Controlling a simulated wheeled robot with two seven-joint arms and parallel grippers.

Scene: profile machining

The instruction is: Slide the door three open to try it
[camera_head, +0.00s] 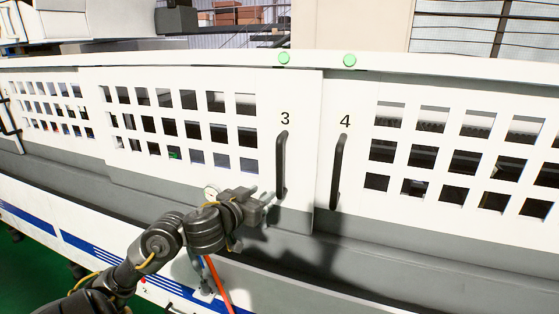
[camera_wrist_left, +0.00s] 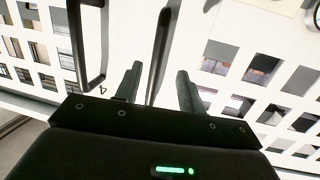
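Door three (camera_head: 303,150) is a white sliding panel with square holes, marked "3", with a black upright bar handle (camera_head: 281,165) near its right edge. My left gripper (camera_head: 268,199) is at the lower end of this handle. In the left wrist view my left gripper (camera_wrist_left: 158,88) has its two fingers apart, and the handle of door three (camera_wrist_left: 161,45) shows between them. I cannot tell whether either finger touches it. Door three meets door four (camera_head: 362,160) with its edge slightly overlapping. My right gripper is in neither view.
The handle of door four (camera_head: 340,172) stands close to the right of door three's handle; it also shows in the left wrist view (camera_wrist_left: 90,40). Two green round buttons (camera_head: 284,58) sit on the top rail. A round gauge (camera_head: 211,192) and an orange hose (camera_head: 217,285) are near my left arm.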

